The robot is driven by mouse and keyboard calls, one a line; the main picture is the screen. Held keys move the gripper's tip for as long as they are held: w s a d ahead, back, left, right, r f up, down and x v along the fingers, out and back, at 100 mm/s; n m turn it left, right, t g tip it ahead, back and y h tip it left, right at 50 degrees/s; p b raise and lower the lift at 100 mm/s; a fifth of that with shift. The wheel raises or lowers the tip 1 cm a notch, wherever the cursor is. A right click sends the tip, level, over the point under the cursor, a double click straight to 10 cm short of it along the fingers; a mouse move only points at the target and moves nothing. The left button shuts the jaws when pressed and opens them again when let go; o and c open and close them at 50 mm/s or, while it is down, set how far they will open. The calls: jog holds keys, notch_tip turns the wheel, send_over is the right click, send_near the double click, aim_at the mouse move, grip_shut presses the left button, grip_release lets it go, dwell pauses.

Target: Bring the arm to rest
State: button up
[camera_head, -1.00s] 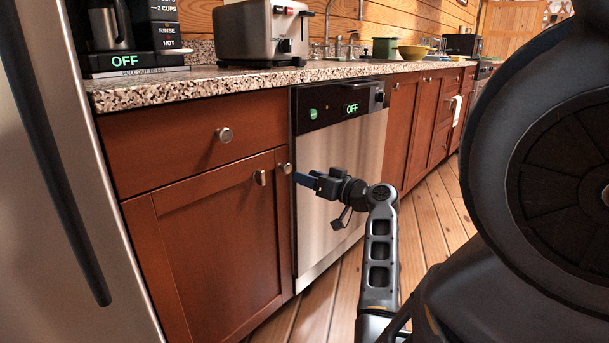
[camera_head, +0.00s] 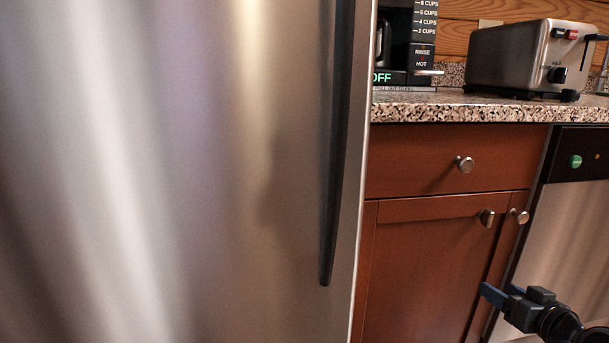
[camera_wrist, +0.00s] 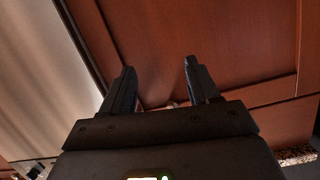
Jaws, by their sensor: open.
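My gripper (camera_head: 500,293) shows at the lower right of the head view, with blue fingers pointing left in front of the wooden cabinet. In the wrist view its two dark fingers (camera_wrist: 158,82) stand apart with nothing between them, so it is open and empty. The fingers point toward the reddish-brown cabinet front (camera_wrist: 235,65). I cannot tell exactly how far they are from it. Most of my arm is outside the head view.
A steel fridge (camera_head: 170,180) with a dark handle (camera_head: 334,170) fills the left. A cabinet door (camera_head: 420,260) with metal knobs and a dishwasher (camera_head: 575,220) stand right of it. A toaster (camera_head: 520,60) and coffee maker (camera_head: 408,60) are on the granite counter (camera_head: 450,107).

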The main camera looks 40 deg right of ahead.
jog(key=s+a+f+n+y, duration=0.1)
jog(key=a+f+n, duration=0.15)
jog(key=a, duration=0.85)
jog(key=s+a+f+n+y, duration=0.1)
jog(key=a+f+n, duration=0.15)
jog(key=a, duration=0.85)
jog(key=s+a+r+n+t+y, duration=0.15)
jog(key=s+a+r+y, duration=0.35)
jog(key=a, duration=0.6)
jog(key=s+a+r+n+t+y, duration=0.15)
jog(key=s+a+r, duration=0.35)
jog(key=a, duration=0.5)
notch_tip(320, 180, up, 30)
jog(key=p, duration=3.1)
jog(key=shift+s+n+g, duration=0.3)
jog(key=shift+s, duration=0.1)
jog(key=shift+d+h, duration=0.1)
jog(key=shift+h, duration=0.15)
